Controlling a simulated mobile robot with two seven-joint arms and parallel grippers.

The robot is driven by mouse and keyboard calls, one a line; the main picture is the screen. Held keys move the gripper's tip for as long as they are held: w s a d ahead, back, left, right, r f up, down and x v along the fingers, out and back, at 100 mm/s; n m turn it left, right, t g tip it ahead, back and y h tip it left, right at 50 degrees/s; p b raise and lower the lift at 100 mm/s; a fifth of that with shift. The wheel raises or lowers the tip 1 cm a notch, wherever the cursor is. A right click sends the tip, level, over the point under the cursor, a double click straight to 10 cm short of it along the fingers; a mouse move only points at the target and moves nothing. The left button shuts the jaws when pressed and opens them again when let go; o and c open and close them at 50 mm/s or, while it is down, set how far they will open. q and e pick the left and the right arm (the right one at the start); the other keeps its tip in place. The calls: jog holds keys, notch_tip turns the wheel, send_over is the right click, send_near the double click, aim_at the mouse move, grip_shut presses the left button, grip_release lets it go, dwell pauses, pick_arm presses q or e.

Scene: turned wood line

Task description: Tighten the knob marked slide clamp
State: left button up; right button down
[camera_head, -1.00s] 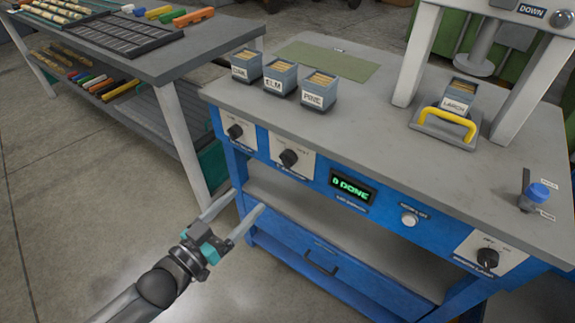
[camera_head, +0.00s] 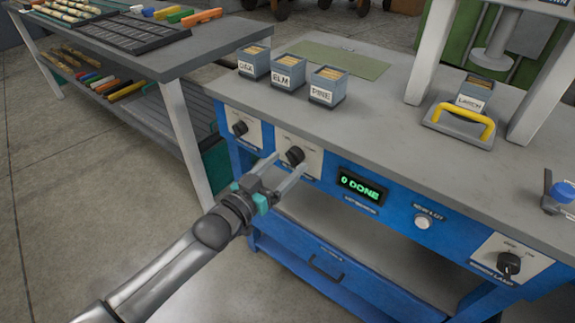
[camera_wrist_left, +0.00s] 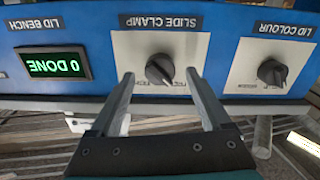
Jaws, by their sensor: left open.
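The black slide clamp knob (camera_head: 294,156) sits on a white plate on the blue front panel of the bench. In the left wrist view, which is upside down, the knob (camera_wrist_left: 160,69) shows with the words SLIDE CLAMP on a dark label (camera_wrist_left: 168,23). My left gripper (camera_head: 290,162) is open in front of that plate. In the wrist view its two fingertips (camera_wrist_left: 161,74) lie on either side of the knob with gaps to it. I cannot tell whether they reach around it in depth. My right gripper is not in view.
The lid colour knob (camera_wrist_left: 272,72) is beside it, left in the head view (camera_head: 239,128). A display (camera_head: 361,187) reads 0 DONE; a white button (camera_head: 422,222) and lamp knob (camera_head: 508,263) lie further right. Boxes marked OAK (camera_head: 254,63), ELM (camera_head: 287,73) and PINE (camera_head: 327,86) stand above.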

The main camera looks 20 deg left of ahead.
pick_arm(q)
jog(key=shift+w+d, duration=0.25)
jog(key=shift+w, duration=0.45)
jog(key=shift+c, duration=0.2)
grip_shut()
